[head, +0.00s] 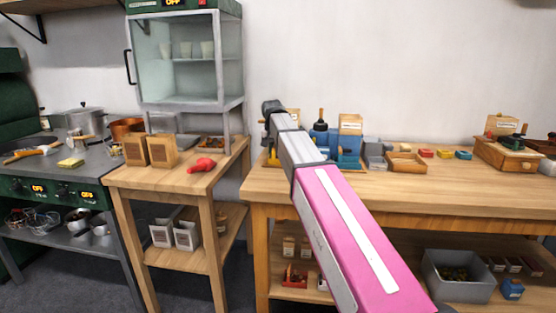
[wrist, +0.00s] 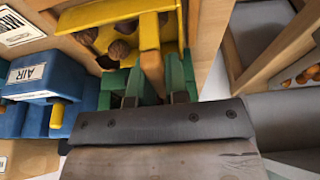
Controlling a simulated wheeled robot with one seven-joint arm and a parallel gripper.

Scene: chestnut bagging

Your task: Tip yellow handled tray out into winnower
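The yellow handled tray (wrist: 88,18) shows at the top of the wrist view, with several brown chestnuts (wrist: 122,48) in it. Its yellow handle (wrist: 150,35) points down toward my gripper (wrist: 153,88). The green fingers lie on both sides of the handle's end and appear closed on it. A blue machine labelled AIR (wrist: 35,78), apparently the winnower, stands left of my gripper in the wrist view. In the head view a blue machine (head: 347,146) stands on the bench behind my arm. My arm hides the gripper and most of the tray there.
The wooden bench (head: 450,185) carries a shallow wooden tray (head: 405,162), small coloured boxes and a wooden grinder-like box (head: 505,153) to the right. A side table (head: 140,178) at left holds two wooden boxes and a red object (head: 202,165). The bench's front is clear.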

